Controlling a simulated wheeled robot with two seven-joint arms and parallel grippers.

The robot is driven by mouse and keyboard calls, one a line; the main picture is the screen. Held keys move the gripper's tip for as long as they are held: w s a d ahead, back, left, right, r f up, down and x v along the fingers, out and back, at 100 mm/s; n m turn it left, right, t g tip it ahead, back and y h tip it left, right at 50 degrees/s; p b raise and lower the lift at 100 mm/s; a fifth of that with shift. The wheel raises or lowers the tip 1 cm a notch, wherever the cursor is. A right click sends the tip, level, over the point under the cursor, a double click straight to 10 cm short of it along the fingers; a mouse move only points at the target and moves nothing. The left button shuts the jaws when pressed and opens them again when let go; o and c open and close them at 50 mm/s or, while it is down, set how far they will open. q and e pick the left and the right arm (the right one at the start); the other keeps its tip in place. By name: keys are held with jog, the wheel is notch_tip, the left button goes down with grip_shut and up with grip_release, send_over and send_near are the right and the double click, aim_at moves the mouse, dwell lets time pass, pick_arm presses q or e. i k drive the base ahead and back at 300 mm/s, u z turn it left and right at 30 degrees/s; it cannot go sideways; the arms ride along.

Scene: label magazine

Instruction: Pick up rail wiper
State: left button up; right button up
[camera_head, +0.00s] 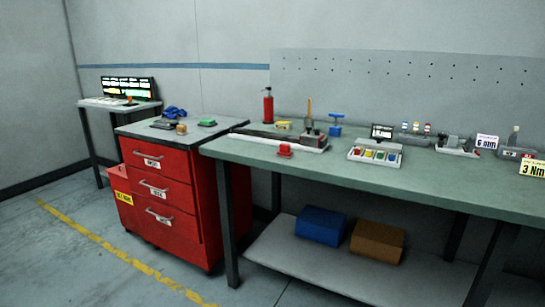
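I cannot tell for sure which thing is the rail wiper. A small red block-like piece (285,150) sits on the green workbench top (222,150), in front of a long pale rail (262,141). A dark device with an upright orange-brown handle (309,108) stands by the rail's right end. A small yellow piece (284,124) is behind the rail. A blue tool with a T-shaped top (336,125) stands to the right. Neither of my grippers is in view.
A red drawer cabinet (160,204) with small items on top stands left of the workbench. A tray with coloured pieces (375,154) and yellow and white signs (532,168) are on the bench. Blue (320,226) and brown boxes (377,241) lie on the lower shelf. The floor in front is clear.

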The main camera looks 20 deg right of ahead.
aim_at(284, 152)
jog(key=z, duration=0.65)
jog(key=i, duration=0.8)
jog(key=z, duration=0.55)
